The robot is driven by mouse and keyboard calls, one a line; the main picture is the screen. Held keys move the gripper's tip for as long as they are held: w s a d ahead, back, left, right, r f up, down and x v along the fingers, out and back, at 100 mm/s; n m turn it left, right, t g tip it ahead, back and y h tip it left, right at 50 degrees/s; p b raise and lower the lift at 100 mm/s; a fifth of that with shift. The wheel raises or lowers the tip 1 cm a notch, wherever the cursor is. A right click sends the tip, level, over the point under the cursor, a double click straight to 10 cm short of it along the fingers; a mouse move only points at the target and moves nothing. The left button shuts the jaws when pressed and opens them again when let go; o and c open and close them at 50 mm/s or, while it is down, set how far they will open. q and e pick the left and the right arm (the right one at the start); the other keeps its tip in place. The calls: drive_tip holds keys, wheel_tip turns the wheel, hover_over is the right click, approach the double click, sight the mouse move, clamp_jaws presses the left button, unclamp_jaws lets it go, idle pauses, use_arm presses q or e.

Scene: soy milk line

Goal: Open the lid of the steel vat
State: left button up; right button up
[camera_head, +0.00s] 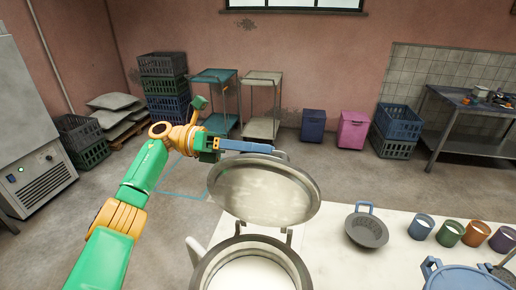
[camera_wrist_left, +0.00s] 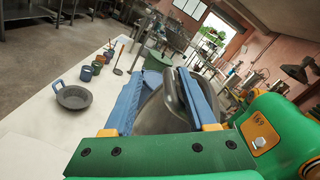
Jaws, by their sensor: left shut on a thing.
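The steel vat (camera_head: 293,258) stands at the bottom middle of the head view, with white liquid inside. Its round lid (camera_head: 264,192) is raised and tilted up behind the opening, with its underside facing the head camera. My left gripper (camera_head: 270,148) is at the lid's upper edge, shut on the lid. In the left wrist view the lid (camera_wrist_left: 158,115) sits between the two blue fingers of the gripper (camera_wrist_left: 163,75). What exactly the fingertips grasp is partly hidden behind the lid. My right gripper is not in view.
The white table (camera_head: 335,270) carries a grey strainer (camera_head: 367,230), several coloured cups (camera_head: 448,234) and a blue-rimmed pot (camera_head: 465,275) right of the vat. Crates (camera_head: 165,85), trolleys (camera_head: 262,127) and bins (camera_head: 353,131) stand along the far wall. The floor between is clear.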

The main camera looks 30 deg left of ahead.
use_arm(q)
drive_tip(key=shift+w, duration=0.1)
drive_tip(key=r+b, duration=0.3)
drive_tip(key=shift+s+d+r, duration=0.15)
drive_tip(key=shift+s, duration=0.2)
drive_tip(key=s+r, duration=0.1)
drive_tip(key=s+d+r+b, duration=0.1)
drive_tip(key=s+r, duration=0.1)
drive_tip(key=s+r+b, duration=0.1)
drive_tip(key=r, duration=0.1)
drive_tip(key=shift+s+d+r, duration=0.2)
drive_tip(key=shift+d+r, duration=0.05)
drive_tip(key=shift+d, duration=0.15)
drive_tip(key=s+d+r+b, duration=0.3)
drive_tip(key=s+r, duration=0.1)
drive_tip(key=s, duration=0.4)
drive_tip(key=shift+d, duration=0.2)
